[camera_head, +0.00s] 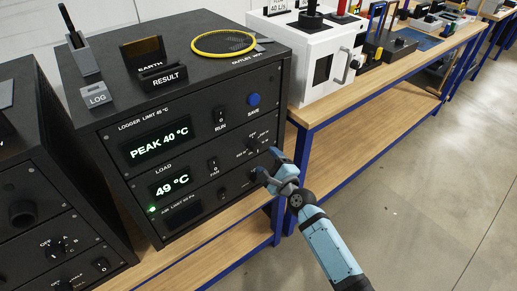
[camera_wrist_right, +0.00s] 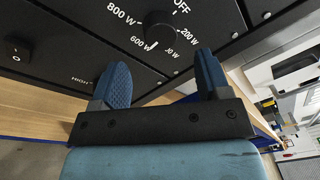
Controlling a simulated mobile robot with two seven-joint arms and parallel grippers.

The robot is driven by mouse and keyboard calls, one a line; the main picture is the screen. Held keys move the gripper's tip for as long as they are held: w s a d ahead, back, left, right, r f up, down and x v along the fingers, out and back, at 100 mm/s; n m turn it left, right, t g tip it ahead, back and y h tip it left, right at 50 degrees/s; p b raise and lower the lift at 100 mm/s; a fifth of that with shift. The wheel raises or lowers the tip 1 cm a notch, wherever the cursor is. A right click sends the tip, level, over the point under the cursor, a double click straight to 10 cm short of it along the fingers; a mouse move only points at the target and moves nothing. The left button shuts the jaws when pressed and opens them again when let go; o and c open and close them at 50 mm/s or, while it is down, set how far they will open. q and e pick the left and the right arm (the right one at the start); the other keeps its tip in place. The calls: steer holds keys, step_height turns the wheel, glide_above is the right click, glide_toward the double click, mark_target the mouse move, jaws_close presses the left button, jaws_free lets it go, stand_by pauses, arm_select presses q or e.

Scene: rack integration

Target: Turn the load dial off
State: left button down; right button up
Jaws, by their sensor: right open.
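The load dial (camera_wrist_right: 159,29) is a round black knob on the rack's black front panel. White marks OFF, 200 W, 600 W and 800 W stand around it in the right wrist view. A white line on the knob seems to point toward 600 W. In the head view the dial (camera_head: 252,145) is small, on the LOAD row. My right gripper (camera_wrist_right: 162,73) is open, its two blue fingers apart with nothing between them. The fingertips are just short of the dial, one to either side. In the head view the right gripper (camera_head: 266,164) is at the panel's right edge, below the dial.
The LOAD display (camera_head: 170,186) reads 49 °C, and the logger display (camera_head: 158,145) reads PEAK 40 °C. A FAN switch (camera_head: 213,164), RUN switch (camera_head: 220,116) and blue SAVE button (camera_head: 254,99) are nearby. A white machine (camera_head: 308,58) stands to the right.

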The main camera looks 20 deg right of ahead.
mark_target(257, 148)
steer(key=x, duration=0.6)
steer(key=shift+c, duration=0.5)
steer(key=c, duration=0.8)
